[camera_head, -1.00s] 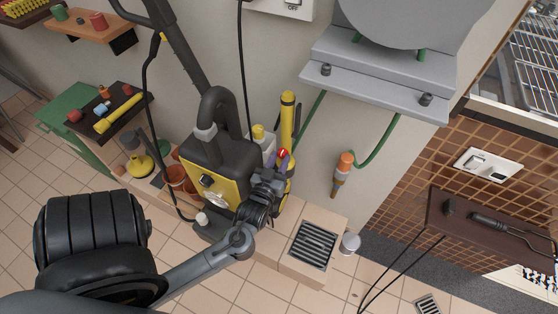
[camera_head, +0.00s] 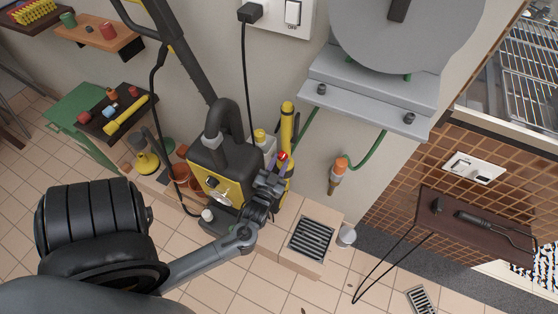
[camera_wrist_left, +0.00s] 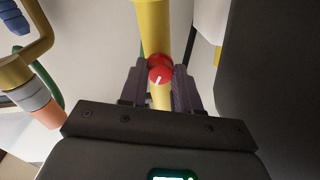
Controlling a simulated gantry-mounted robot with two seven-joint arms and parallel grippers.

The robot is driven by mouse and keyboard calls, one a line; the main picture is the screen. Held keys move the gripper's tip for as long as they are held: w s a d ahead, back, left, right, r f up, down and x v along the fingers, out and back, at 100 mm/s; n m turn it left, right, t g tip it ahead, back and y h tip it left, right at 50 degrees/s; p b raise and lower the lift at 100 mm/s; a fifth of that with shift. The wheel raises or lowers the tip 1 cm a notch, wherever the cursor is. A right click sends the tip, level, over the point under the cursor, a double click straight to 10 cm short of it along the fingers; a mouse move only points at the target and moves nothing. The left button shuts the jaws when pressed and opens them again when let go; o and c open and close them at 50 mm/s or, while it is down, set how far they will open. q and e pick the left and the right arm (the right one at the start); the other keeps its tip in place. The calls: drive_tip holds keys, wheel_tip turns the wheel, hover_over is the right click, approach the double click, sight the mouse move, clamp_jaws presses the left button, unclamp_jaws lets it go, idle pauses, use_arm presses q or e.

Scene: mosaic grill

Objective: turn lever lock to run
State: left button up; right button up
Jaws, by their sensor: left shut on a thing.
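A yellow tube (camera_head: 287,120) stands upright beside the yellow and black machine (camera_head: 225,170). A small red round knob (camera_head: 283,155) sits on its front. In the left wrist view the red knob (camera_wrist_left: 160,70) carries a white mark slanting up to the right; no lettering is readable. My left gripper (camera_head: 277,168) reaches it from the front. In the wrist view the gripper's two dark fingers (camera_wrist_left: 160,82) lie on either side of the knob, shut on it. The yellow tube (camera_wrist_left: 154,30) runs on behind and below it. My right gripper is out of view.
The machine with its thick black hose stands close left of the gripper. A floor grate (camera_head: 312,240) lies to the right. An orange hose fitting (camera_head: 340,165) hangs on the wall, below a grey shelf (camera_head: 365,95). A dark side table (camera_head: 470,225) is farther right.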

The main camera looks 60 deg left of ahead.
use_arm(q)
drive_tip(key=o, duration=1.1)
drive_tip(key=shift+c, duration=0.2)
drive_tip(key=shift+s, duration=0.1)
drive_tip(key=p+v, duration=0.2)
drive_tip(key=v, duration=0.8)
drive_tip(key=shift+s+d, duration=0.25)
